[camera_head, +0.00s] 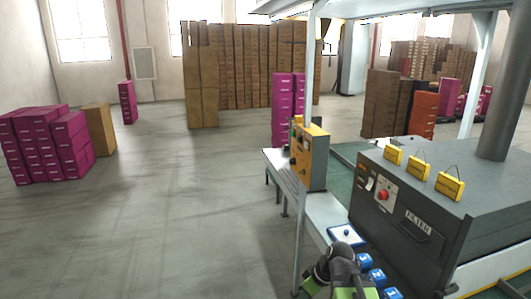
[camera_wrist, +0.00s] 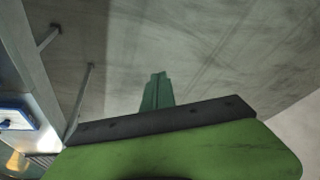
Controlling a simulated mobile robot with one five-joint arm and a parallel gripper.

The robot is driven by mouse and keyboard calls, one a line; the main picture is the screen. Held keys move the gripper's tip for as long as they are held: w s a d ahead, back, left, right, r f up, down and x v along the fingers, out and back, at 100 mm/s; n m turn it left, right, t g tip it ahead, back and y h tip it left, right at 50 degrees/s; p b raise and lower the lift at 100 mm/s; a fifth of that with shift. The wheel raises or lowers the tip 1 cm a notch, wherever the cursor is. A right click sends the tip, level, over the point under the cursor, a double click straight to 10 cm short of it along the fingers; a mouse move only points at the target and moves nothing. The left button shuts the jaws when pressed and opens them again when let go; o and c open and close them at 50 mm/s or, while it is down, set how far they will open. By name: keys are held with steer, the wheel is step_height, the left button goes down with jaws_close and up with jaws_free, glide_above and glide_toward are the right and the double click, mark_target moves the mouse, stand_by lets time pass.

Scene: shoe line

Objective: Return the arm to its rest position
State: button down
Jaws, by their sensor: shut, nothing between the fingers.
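My gripper (camera_wrist: 157,91) shows in the wrist view as a narrow green pair of fingers beyond a dark bar and a green body. The fingers are together, with nothing held between them, above grey floor. In the head view, dark and green parts of my arm show at the bottom, beside the line's bench; the fingertips cannot be made out there.
A grey filter machine (camera_head: 410,215) with yellow tags stands close at right. Blue numbered blocks (camera_head: 374,278) and a white-and-blue button panel (camera_head: 346,235) lie near my arm. A yellow-grey control box (camera_head: 312,160) stands behind. Magenta boxes (camera_head: 45,145) stand left; the floor between is open.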

steer(key=s+d+f+m+g+h, duration=0.1)
steer(key=s+d+m+g+h, duration=0.1)
steer(key=m, duration=0.7)
steer(key=s+d+h, duration=0.1)
steer(key=s+d, duration=0.1)
steer(key=shift+s+d+f+h, duration=0.2)
steer(key=shift+s+f+h, duration=0.1)
steer(key=shift+f+h, duration=0.1)
stand_by(0.9)
